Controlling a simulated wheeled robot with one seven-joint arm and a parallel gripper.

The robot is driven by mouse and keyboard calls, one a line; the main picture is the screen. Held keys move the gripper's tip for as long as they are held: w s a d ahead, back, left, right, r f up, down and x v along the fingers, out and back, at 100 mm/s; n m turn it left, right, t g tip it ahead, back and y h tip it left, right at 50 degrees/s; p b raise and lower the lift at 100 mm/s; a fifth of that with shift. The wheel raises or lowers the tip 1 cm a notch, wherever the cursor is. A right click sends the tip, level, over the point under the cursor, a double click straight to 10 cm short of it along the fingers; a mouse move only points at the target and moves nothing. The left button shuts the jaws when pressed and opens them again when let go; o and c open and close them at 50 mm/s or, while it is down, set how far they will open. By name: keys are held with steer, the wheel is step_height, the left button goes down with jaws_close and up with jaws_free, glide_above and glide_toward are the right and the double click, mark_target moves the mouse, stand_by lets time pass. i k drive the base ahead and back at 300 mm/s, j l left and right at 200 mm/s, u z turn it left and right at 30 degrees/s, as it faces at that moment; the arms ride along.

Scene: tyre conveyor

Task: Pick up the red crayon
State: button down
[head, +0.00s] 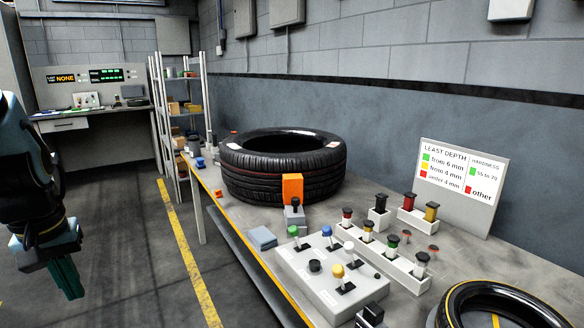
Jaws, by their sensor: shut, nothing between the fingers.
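Several short, black-topped, crayon-like pieces stand upright in pale holders on the bench. A red one (347,214) stands at the far left end of the long holder (405,274), beside yellow, green and grey ones. Another red piece (408,202) stands next to a yellow one in a small holder behind. I cannot tell for certain which is the red crayon. My gripper (67,278) hangs at the left edge over the floor, well away from the bench, teal fingers pointing down, shut and empty.
A large tyre (283,165) lies on the bench (228,207), with an orange block (292,188) before it. A lever box (330,275) stands in front of the holders. A second tyre (500,305) is at lower right. A sign (462,180) stands behind. The floor between gripper and bench is clear.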

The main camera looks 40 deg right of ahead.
mark_target(346, 221)
steer(key=z, duration=0.55)
steer(key=i+j+z, duration=0.1)
steer(key=i+z, duration=0.35)
steer(key=i+j+z, duration=0.25)
steer(key=z, duration=0.2)
steer(key=i+j+z, duration=0.25)
steer(key=i+j, duration=0.7)
steer(key=j, duration=0.15)
